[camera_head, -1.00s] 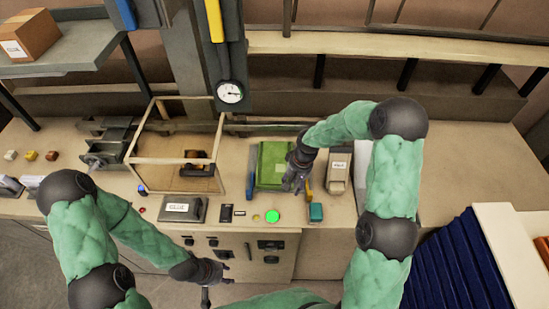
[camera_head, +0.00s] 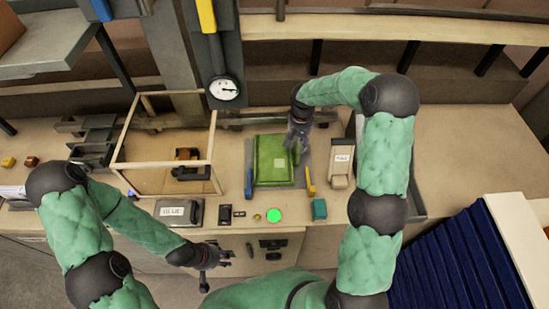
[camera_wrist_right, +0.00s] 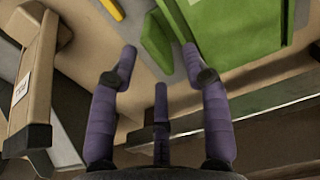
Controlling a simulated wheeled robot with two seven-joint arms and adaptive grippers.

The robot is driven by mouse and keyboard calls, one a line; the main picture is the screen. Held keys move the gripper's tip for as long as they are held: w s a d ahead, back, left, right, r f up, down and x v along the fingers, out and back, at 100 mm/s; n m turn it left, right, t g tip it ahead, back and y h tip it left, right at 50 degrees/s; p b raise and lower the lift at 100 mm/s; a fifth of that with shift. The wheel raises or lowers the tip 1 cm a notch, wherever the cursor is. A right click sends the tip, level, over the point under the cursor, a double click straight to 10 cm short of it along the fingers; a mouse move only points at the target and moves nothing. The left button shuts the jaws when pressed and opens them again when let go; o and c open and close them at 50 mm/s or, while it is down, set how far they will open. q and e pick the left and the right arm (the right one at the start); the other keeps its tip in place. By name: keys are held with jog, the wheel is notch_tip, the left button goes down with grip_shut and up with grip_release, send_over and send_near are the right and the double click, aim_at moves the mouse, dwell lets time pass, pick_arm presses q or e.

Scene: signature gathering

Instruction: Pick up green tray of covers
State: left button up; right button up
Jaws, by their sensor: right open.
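The green tray (camera_head: 263,172) lies on the workbench in the head view, with a small pale square on its surface. It also shows at the top right of the right wrist view (camera_wrist_right: 240,32). My right gripper (camera_head: 297,143) is at the tray's far right corner in the head view. In the right wrist view its fingers (camera_wrist_right: 158,65) are spread and empty, one of them close to the tray's edge. Whether that finger touches the tray I cannot tell. My left gripper (camera_head: 218,256) hangs in front of the bench's front edge, away from the tray; its fingers are too small to judge.
Blue (camera_head: 248,182) and yellow (camera_head: 310,182) guides flank the tray. A labelled beige device (camera_head: 341,160) stands to its right, a wooden frame (camera_head: 213,130) to its left. A lit green button (camera_head: 274,215) and a teal block (camera_head: 319,209) sit in front. The bench at right is clear.

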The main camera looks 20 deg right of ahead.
aim_at(299, 149)
jog(key=shift+d+f+p, duration=0.2)
jog(key=shift+f+p, duration=0.05)
jog(key=shift+f, duration=0.9)
jog(key=shift+d+f+p, duration=0.15)
jog(key=shift+f+p, duration=0.1)
jog(key=shift+f, duration=0.9)
grip_shut()
